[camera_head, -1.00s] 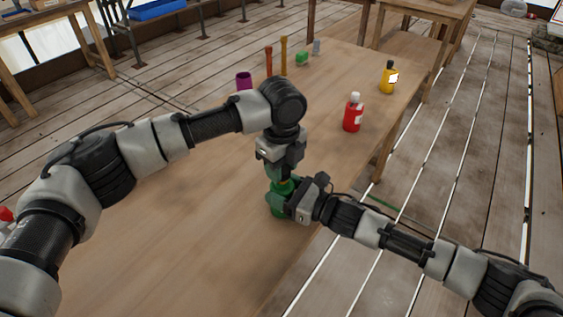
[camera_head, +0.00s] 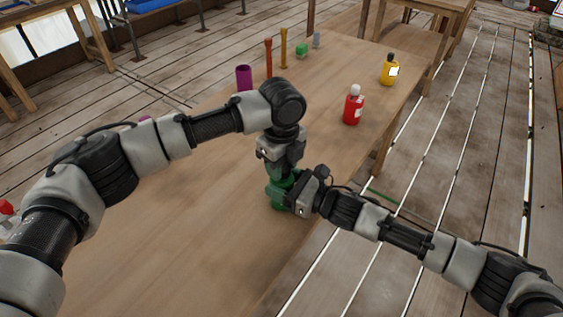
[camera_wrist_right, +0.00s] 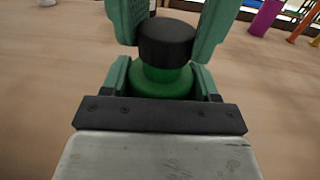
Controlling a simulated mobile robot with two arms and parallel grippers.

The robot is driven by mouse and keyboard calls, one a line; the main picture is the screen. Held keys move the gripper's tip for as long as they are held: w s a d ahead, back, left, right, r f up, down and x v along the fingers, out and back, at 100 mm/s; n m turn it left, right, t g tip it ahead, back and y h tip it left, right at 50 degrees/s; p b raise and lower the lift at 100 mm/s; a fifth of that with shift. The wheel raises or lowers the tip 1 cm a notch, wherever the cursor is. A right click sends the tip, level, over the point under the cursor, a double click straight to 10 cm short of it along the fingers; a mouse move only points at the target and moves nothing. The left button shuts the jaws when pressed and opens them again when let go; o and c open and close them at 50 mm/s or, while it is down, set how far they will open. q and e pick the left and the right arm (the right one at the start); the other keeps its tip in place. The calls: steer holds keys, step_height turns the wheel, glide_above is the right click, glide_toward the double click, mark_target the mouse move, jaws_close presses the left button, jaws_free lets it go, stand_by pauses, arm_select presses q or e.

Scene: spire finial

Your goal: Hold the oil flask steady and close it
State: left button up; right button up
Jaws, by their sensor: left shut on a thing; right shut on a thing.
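The green oil flask (camera_head: 278,204) stands upright near the table's front edge, largely hidden by my grippers in the head view. In the right wrist view the flask (camera_wrist_right: 163,80) shows its shoulder, with a black cap (camera_wrist_right: 167,42) at its neck. My right gripper (camera_head: 288,190) is shut on the flask body from the side; its green fingers (camera_wrist_right: 162,77) flank it. My left gripper (camera_head: 284,168) comes from above, its fingers (camera_wrist_right: 168,28) on both sides of the cap, shut on it. How tightly the cap sits cannot be told.
A red bottle (camera_head: 354,106) and a yellow bottle (camera_head: 389,70) stand toward the right edge of the wooden table (camera_head: 200,245).

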arm_select(q)
steer(key=shift+f, duration=0.55)
arm_select(e)
jaws_close()
arm_select(q)
steer(key=m, duration=0.9)
steer(key=shift+m, duration=0.4)
steer(key=m, duration=0.6)
steer(key=shift+d, duration=0.1)
steer(key=m, duration=0.3)
steer(key=shift+m, duration=0.9)
